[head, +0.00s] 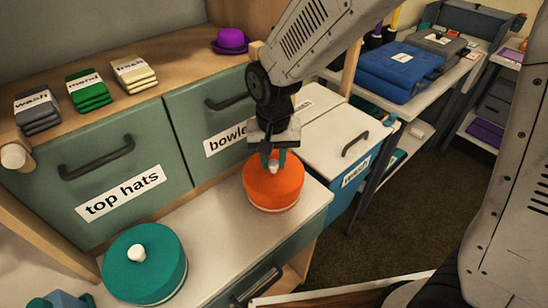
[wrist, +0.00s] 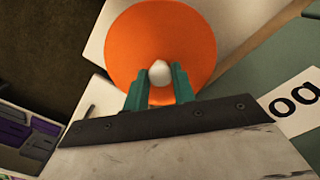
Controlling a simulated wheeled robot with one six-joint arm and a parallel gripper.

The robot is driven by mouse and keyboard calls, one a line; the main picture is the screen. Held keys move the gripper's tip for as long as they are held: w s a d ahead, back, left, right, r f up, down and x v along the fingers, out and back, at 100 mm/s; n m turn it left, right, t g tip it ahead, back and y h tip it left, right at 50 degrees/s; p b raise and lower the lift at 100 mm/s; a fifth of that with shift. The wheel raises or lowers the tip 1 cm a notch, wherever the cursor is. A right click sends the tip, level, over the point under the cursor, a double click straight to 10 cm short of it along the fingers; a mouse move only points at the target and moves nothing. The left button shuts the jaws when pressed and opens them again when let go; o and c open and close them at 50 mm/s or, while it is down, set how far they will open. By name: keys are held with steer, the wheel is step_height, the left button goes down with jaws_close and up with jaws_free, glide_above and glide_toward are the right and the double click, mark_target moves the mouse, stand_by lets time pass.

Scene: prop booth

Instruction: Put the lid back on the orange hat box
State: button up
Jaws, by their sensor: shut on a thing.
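The orange hat box (head: 272,200) stands on the pale counter near its right corner. Its round orange lid is on top in the head view and fills the upper middle of the wrist view (wrist: 160,35). A white knob (wrist: 160,72) sits at the lid's centre. My gripper (head: 273,163) points down over the lid, its teal fingers shut on the knob from both sides; they also show in the wrist view (wrist: 160,85). The lid looks level and lined up with the box. Whether it is fully seated I cannot tell.
A teal hat box (head: 145,265) with a white knob stands at the counter's front left. Green drawers (head: 95,185) with dark handles rise behind. Folded cloths (head: 88,90) and a purple hat (head: 230,41) lie on the shelf above. Counter between the boxes is clear.

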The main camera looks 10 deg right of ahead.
steer(key=o, duration=1.5)
steer(key=shift+r, duration=3.5)
jaws_close()
steer(key=shift+f, duration=0.15)
